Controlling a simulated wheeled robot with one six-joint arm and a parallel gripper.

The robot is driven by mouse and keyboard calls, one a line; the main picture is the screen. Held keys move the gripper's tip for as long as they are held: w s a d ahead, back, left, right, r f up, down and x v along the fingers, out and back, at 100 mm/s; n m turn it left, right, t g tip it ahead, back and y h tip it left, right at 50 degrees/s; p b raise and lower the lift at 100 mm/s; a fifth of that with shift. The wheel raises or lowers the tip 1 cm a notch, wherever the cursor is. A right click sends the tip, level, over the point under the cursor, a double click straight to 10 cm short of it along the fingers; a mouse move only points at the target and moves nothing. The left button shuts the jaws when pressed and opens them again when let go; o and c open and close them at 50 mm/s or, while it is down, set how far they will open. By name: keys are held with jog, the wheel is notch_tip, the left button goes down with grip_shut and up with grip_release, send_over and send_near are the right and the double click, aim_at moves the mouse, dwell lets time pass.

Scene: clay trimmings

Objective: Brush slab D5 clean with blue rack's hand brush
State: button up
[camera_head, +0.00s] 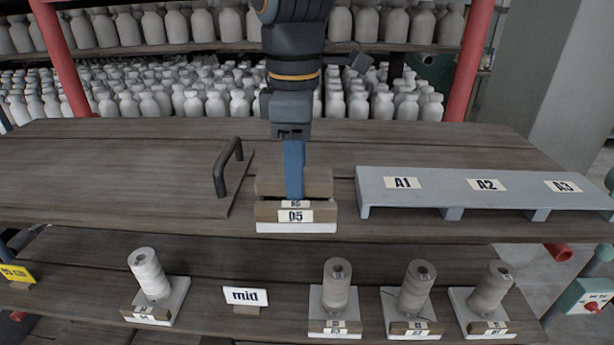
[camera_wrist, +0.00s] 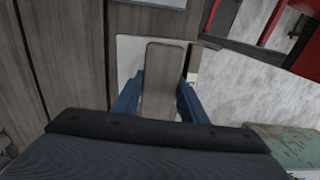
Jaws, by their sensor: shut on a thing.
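My gripper (camera_head: 294,190) points straight down over slab D5 (camera_head: 296,228) near the middle of the bench. Slab D5 is white, with a wooden label block marked D5 at its front. In the wrist view, my blue fingers are shut on a brown wooden bar with rounded corners, which looks like the hand brush (camera_wrist: 164,62). The white slab (camera_wrist: 128,48) shows beneath and around the bar. In the head view the brush (camera_head: 320,185) lies low over the slab, behind its label. Its underside is hidden, so I cannot tell whether it touches the slab.
A grey raised rack (camera_head: 450,192) labelled A1, A2, A3 stands close on the right. A wooden panel with a black handle (camera_head: 229,166) is on the left. Bottle shelves stand behind.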

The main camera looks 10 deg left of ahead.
aim_at(277, 173)
jog(key=shift+s+a+r, duration=0.15)
jog(key=shift+a, duration=1.35)
jog(key=shift+w+d, duration=0.15)
jog(key=shift+d, duration=1.35)
jog(key=shift+w+d, duration=0.15)
jog(key=shift+d, duration=1.35)
jog(key=shift+s+a, duration=0.15)
jog(key=shift+a, duration=1.35)
jog(key=shift+s+a, duration=0.15)
jog(key=shift+a, duration=1.35)
jog(key=shift+r, duration=2.85)
